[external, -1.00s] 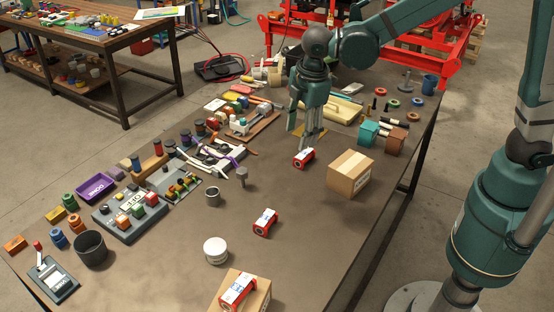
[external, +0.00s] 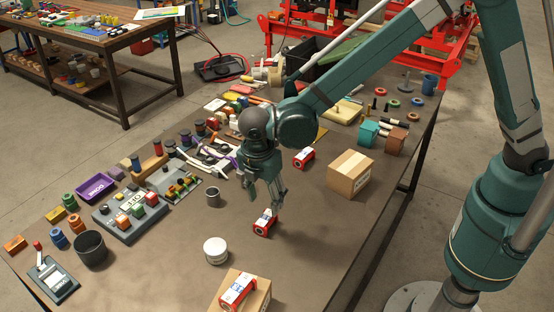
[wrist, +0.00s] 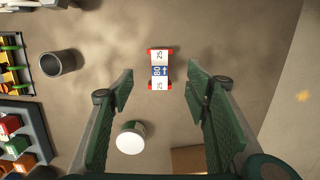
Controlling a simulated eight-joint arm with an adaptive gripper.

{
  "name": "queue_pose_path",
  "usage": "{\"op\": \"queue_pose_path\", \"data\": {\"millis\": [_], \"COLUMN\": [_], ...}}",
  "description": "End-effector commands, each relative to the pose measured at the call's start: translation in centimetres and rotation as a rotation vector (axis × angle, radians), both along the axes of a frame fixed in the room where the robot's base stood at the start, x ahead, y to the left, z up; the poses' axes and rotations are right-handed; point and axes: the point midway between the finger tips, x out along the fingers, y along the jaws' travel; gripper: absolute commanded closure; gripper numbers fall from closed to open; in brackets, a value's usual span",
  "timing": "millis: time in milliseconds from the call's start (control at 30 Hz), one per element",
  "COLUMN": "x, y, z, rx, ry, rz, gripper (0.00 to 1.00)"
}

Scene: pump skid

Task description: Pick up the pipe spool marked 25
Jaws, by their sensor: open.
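In the wrist view the spool appears between and slightly beyond the spread fingertips, with nothing held. A second similar spool (external: 304,158) lies farther back, and a third (external: 238,291) lies on a cardboard box at the front; their marks are too small to read.
A white round container (external: 216,250) and a grey cup (external: 213,197) stand near the spool. A cardboard box (external: 350,174) is at the right, another (external: 258,300) at the front. A grey tray with coloured blocks (external: 130,218) is at the left. The table right of the spool is clear.

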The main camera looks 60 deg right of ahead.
Motion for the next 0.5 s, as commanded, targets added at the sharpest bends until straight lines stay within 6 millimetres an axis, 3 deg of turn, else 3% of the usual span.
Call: {"op": "queue_pose_path", "data": {"millis": [167,500], "x": [-0.1,-0.11], "y": [0.9,0.92], "z": [-1.05,-1.13], "rx": [-0.008,-0.009], "ry": [0.01,0.01], "rz": [0.024,0.026], "gripper": [0.52,0.52]}}
